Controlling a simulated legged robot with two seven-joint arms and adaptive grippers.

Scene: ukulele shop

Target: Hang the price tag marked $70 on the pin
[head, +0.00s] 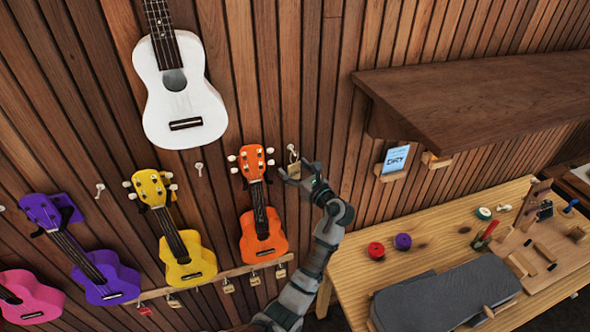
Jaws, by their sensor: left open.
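My left gripper (290,174) is open, up at the wooden wall just right of the orange ukulele's head. A small tan tag (294,166) shows right at its fingers, below a white pin (291,148). It looks like it hangs from that pin, but I cannot tell surely, and its marking is too small to read. Other white pins are on the wall, one below the white ukulele (199,168) and one at the left (99,188). Several tags, such as a tan tag (228,287) and a red tag (145,311), hang along a wooden rail (209,279). My right gripper is not in view.
Orange (249,238), yellow (190,262), purple (111,277), pink (35,302) and white (179,112) ukuleles are on the wall. A dark shelf (480,95) juts out at right. Below it, a workbench (345,269) holds tools and a grey cloth (445,297).

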